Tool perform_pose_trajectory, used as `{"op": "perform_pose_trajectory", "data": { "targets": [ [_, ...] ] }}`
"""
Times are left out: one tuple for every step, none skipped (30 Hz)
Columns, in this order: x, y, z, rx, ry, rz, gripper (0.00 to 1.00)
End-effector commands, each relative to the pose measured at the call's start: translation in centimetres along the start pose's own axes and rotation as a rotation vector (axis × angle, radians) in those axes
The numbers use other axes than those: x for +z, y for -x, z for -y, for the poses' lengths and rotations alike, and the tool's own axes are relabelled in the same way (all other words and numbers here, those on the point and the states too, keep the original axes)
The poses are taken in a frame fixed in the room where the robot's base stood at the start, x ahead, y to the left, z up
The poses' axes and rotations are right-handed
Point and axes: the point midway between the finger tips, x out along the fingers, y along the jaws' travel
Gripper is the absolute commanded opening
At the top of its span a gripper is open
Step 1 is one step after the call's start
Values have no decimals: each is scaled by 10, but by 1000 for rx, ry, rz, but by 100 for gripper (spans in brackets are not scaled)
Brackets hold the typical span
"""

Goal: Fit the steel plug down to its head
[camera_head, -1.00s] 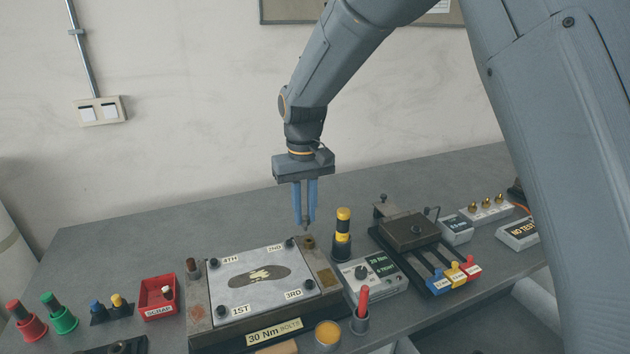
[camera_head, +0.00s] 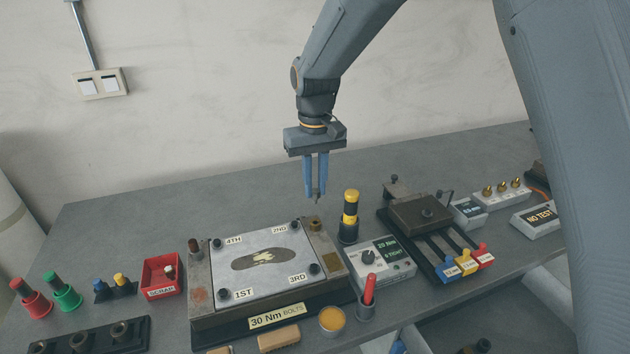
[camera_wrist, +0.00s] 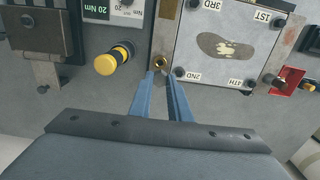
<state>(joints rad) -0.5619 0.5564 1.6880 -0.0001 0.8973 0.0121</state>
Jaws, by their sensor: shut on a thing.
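My gripper (camera_head: 316,194) points straight down above the back right corner of the fixture (camera_head: 335,276). Its two blue fingers are close together. A small dark piece, probably the steel plug (camera_head: 317,201), shows at the fingertips; most of it is hidden. Just below the tips is a brass-coloured bushing (camera_head: 314,222) on the fixture corner, beside the 2ND bolt. In the wrist view the bushing's ring (camera_wrist: 160,61) shows just past the fingertips (camera_wrist: 160,72). A gap seems to remain between the held piece and the bushing.
A yellow-and-black knobbed post (camera_head: 350,215) stands close right of the bushing. The torque box (camera_head: 384,262) and a dark block fixture (camera_head: 424,211) are farther right. The red SCRAP bin (camera_head: 163,288) is left. The back of the bench is clear.

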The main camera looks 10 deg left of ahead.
Motion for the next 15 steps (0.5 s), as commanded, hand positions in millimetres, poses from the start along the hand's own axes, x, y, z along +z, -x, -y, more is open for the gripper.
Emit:
{"op": "perform_pose_trajectory", "data": {
  "targets": [
    [0, -6, 0, 0, 0, 2, 0],
    [0, -8, 0, 0, 0, 2, 0],
    [0, -12, 0, 0, 0, 2, 0],
    [0, -15, 0, 0, 0, 1, 0],
    [0, -17, 0, 0, 0, 1, 0],
    [0, -21, 0, 0, 0, 0, 0],
    [0, -24, 0, 0, 0, 0, 0],
    [0, -26, 0, 0, 0, 1, 0],
    [0, -30, 0, 0, 0, 1, 0],
    [0, -32, 0, 0, 0, 1, 0],
    [0, -35, 0, 0, 0, 1, 0],
    [0, -38, 0, 0, 0, 1, 0],
    [0, -41, 0, 0, 0, 0, 0],
    [0, -43, 0, 0, 0, 0, 0],
    [0, -45, 0, 0, 0, 0, 0]
  ]
}}
